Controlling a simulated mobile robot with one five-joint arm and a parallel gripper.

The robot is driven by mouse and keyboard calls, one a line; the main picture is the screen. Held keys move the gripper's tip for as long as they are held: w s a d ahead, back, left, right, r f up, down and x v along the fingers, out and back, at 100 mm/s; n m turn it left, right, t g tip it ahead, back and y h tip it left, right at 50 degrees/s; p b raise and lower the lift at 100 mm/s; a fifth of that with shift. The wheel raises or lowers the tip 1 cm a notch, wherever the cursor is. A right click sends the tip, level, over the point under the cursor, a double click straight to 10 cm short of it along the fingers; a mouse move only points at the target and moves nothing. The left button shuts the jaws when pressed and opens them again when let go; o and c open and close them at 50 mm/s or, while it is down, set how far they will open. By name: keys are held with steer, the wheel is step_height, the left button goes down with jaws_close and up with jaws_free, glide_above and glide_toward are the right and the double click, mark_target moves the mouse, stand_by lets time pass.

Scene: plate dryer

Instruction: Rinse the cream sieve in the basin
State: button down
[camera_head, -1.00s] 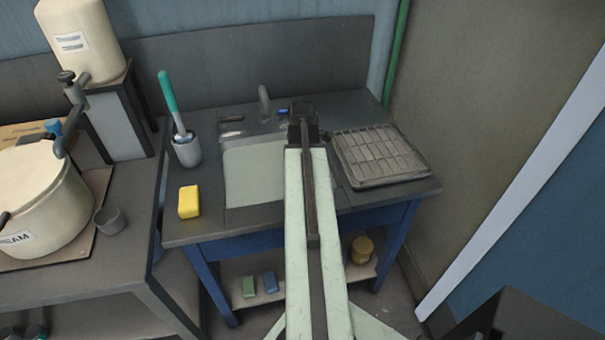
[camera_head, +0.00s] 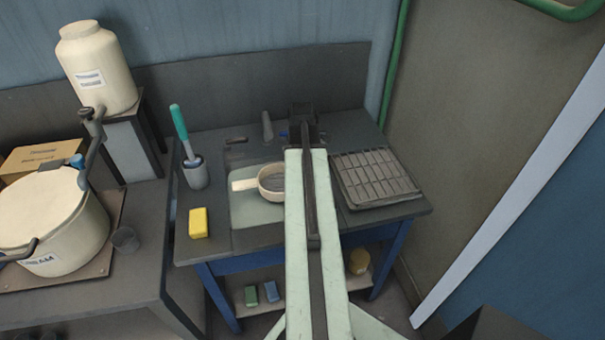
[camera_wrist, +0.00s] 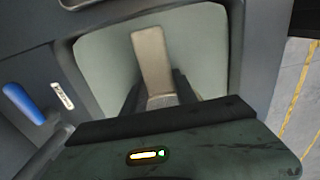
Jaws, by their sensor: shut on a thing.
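The cream sieve (camera_head: 268,183) shows in the head view over the pale basin (camera_head: 255,214), with its stubby handle pointing left. My arm covers its right side. I cannot tell whether it touches the basin floor. In the wrist view a cream, flat part of the sieve (camera_wrist: 151,60) runs between the dark fingers of my gripper (camera_wrist: 158,100), against the basin's pale inside (camera_wrist: 105,60). My gripper is shut on the sieve. Its fingertips are hidden in the head view.
A yellow sponge (camera_head: 198,223) and a brush in a grey cup (camera_head: 195,174) stand left of the basin. A drying rack (camera_head: 375,178) lies to the right. A tap (camera_head: 267,127) rises behind. A large cream pot (camera_head: 50,222) stands on the left table.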

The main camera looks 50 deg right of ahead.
steer(key=shift+r+p, duration=1.85)
steer(key=shift+r, duration=0.45)
